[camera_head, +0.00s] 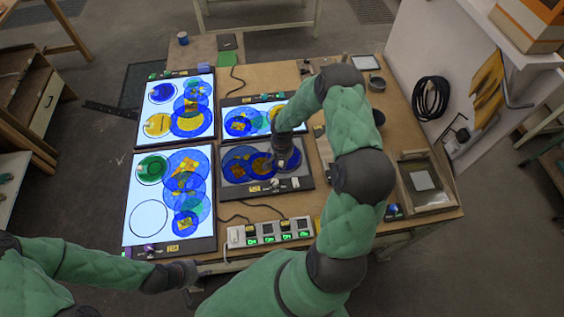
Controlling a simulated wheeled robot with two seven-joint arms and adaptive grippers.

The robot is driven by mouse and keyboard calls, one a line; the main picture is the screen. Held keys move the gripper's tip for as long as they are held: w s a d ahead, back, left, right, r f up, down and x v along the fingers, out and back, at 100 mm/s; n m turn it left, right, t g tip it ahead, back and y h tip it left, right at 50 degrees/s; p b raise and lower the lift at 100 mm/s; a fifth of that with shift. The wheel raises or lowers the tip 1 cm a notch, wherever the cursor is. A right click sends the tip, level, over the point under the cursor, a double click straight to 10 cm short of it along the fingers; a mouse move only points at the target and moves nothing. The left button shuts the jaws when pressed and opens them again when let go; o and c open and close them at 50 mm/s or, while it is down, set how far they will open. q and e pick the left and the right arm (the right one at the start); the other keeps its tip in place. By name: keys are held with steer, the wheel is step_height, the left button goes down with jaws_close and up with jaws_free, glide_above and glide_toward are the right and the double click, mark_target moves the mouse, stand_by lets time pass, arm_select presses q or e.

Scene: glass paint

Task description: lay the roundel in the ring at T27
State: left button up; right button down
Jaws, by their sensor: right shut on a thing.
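My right gripper (285,152) is over the unlit dark panel (232,192) at the right front, seen from above and partly hidden by its own wrist. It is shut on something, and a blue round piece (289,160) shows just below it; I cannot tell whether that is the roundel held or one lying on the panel. An empty ring outline (148,219) shows on the lit front left panel (133,190). Small yellow tags (173,248) are on the panels, too small to read, so I cannot tell which is T27. My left gripper (190,273) is low near the table's front left edge; its jaws are unclear.
Overlapping blue and yellow discs (186,180) lie on the panels, with a green disc (152,168) above the empty ring. A lit panel (237,106) is at the back right. A switch box (270,232) with cables stands in front. A framed tray (425,184) lies right.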

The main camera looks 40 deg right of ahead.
steer(key=shift+f, duration=0.15)
steer(key=c, duration=1)
jaws_free()
step_height(320, 180, up, 12)
steer(key=shift+r, duration=0.15)
